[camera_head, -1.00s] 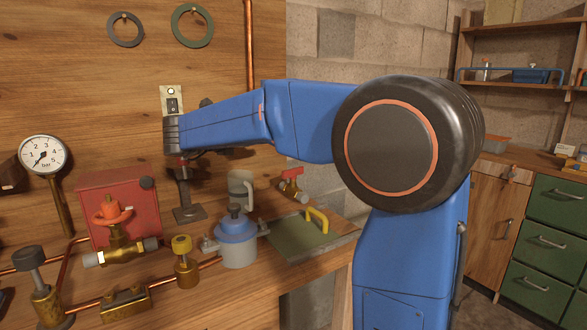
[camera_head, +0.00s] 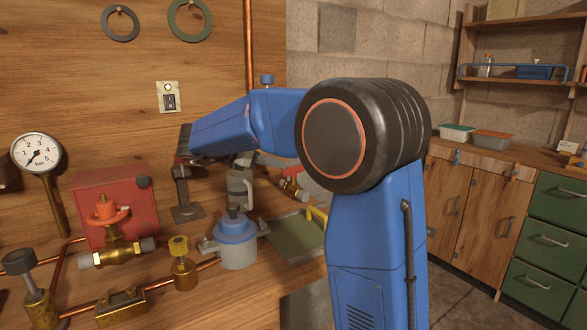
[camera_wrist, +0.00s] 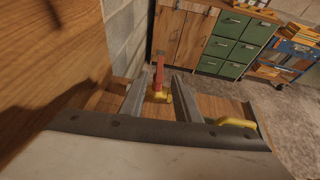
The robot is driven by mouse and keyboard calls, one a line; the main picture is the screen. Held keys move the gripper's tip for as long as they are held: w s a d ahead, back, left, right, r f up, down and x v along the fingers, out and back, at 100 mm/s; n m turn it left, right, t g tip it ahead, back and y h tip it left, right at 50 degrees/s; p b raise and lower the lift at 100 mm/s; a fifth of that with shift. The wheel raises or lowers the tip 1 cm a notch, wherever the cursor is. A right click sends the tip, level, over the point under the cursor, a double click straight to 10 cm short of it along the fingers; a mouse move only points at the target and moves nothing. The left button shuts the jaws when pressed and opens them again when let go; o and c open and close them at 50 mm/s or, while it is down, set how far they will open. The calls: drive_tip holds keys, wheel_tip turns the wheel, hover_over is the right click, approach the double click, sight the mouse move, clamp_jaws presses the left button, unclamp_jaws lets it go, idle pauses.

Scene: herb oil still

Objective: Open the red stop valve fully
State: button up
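A valve with a red lever and brass body (camera_head: 292,187) sits at the right end of the bench, partly behind my forearm. In the wrist view the red lever (camera_wrist: 159,70) points up the picture from its yellow brass body (camera_wrist: 160,95). My gripper (camera_wrist: 159,92) is open, with one finger on each side of the valve in that view. I see a gap on both sides and cannot tell the depth. A second valve with an orange-red handwheel (camera_head: 107,211) stands at the left on a brass body (camera_head: 117,252).
A red box (camera_head: 118,196), pressure gauge (camera_head: 37,153), grey-blue pot (camera_head: 237,240), grey mug (camera_head: 240,188) and dark stand (camera_head: 183,195) crowd the bench. A green tray (camera_head: 297,240) with a yellow handle lies near the lever valve. The wooden back wall rises close by.

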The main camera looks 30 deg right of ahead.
sight(293, 167)
drive_tip(key=x, duration=0.9)
clamp_jaws()
